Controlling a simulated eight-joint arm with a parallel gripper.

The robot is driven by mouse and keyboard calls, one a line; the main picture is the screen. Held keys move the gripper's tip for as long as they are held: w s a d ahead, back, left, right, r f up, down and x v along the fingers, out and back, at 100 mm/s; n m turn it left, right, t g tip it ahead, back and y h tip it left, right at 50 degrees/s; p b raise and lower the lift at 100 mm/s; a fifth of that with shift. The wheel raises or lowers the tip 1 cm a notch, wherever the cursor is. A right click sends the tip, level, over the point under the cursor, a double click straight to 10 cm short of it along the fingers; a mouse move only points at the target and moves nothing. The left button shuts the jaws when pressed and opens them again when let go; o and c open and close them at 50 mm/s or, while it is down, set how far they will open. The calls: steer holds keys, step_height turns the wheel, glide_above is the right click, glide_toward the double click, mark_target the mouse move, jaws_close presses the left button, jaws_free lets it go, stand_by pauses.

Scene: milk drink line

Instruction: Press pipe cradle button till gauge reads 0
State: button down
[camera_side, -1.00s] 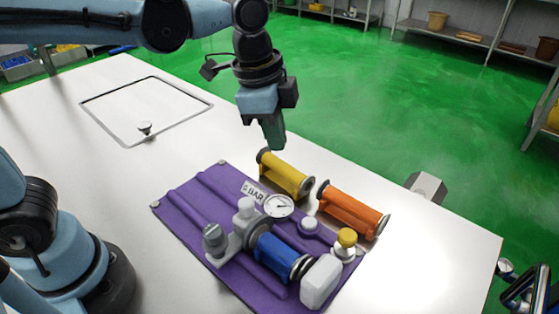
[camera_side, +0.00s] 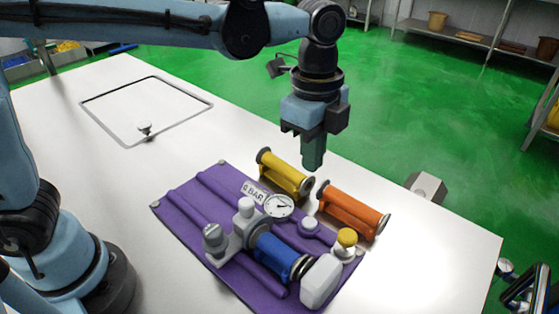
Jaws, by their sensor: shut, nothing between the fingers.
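My gripper (camera_side: 312,163) is shut and empty, pointing down in the air; in the picture it shows just above the gap between the yellow and orange spools. A purple ribbed mat (camera_side: 185,198) on the table carries a blue pipe piece (camera_side: 277,255) in grey fittings. A round white-faced gauge (camera_side: 278,206) stands beside a white "6 BAR" label (camera_side: 253,193); its dark needle is too small to read. A white round cap (camera_side: 310,225) and a white knob (camera_side: 245,207) stand near the gauge. I cannot tell which of them is the button. My gripper touches none of these.
A yellow spool (camera_side: 284,174) and an orange spool (camera_side: 351,211) lie behind the mat. A yellow-topped knob (camera_side: 346,238), a white block (camera_side: 320,281) and a grey knob (camera_side: 214,239) stand on the mat. The table's far left, around a framed panel (camera_side: 180,105), is mostly clear.

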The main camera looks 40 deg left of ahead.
mark_target(309, 221)
step_height(309, 221, down, 14)
steer(key=shift+d+r, duration=0.15)
steer(key=shift+r, duration=0.1)
stand_by(0.3)
steer(key=shift+w+f, duration=0.1)
steer(key=shift+f, duration=0.85)
steer(key=shift+r, duration=0.1)
step_height(309, 221, up, 15)
stand_by(0.4)
steer(key=shift+a, duration=0.2)
steer(key=s+a+f+n+t, duration=0.1)
steer(key=s+a+n+t, duration=0.2)
steer(key=a+n, duration=0.6)
steer(key=s+a+f+n+t, duration=0.1)
steer(key=s+a+n+t, duration=0.3)
steer(key=a+n, duration=0.5)
steer(key=shift+a+f, duration=0.4)
steer(key=shift+a, duration=0.25)
